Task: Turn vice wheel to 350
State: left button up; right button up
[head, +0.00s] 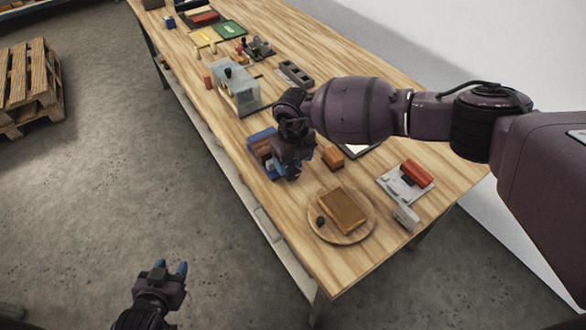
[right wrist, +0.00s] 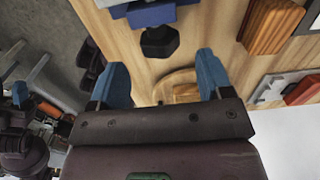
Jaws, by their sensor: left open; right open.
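The blue vice (head: 262,143) stands on the table near its front edge, partly hidden by my right gripper (head: 291,172). In the right wrist view its blue body (right wrist: 150,14) shows at the top edge. A dark faceted knob, probably the vice wheel (right wrist: 160,42), sticks out from it. My right gripper (right wrist: 164,78) is open and empty. Its blue fingers lie to either side of the knob's line, with the knob a little beyond the tips; the exact gap cannot be told. My left gripper (head: 172,268) is open and empty, low over the floor, away from the table. No wheel marking is readable.
An orange-brown wooden block (head: 333,158) lies right of the vice. A round board (head: 365,232) bearing a brown slab and a grey fixture with a red part (head: 414,172) are nearer the table's end. A clear-walled box (head: 240,97) stands behind. A pallet (head: 30,85) is on the floor.

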aim_at(297, 167)
jog(key=shift+f, duration=2.35)
jog(key=shift+c, duration=0.5)
jog(key=c, duration=0.8)
jog(key=shift+w+d+f+g+y+b, duration=0.15)
jog(key=shift+g+y+b, duration=0.25)
jog(key=shift+y+b, duration=0.3)
jog(key=shift+f+g+y+b, duration=0.1)
jog(key=shift+g+y+b, duration=0.35)
jog(key=shift+b, duration=0.4)
jog(key=shift+g+y+b, duration=0.35)
jog(key=shift+y+b, duration=0.3)
jog(key=shift+b, duration=0.1)
jog(key=shift+d+g+y+b, duration=0.15)
jog(key=shift+g+y+b, duration=0.45)
jog(key=shift+y+b, duration=0.35)
jog(key=shift+w+r, duration=0.1)
jog(key=shift+b, duration=0.3)
jog(key=shift+r+y, duration=0.1)
jog(key=shift+y, duration=0.15)
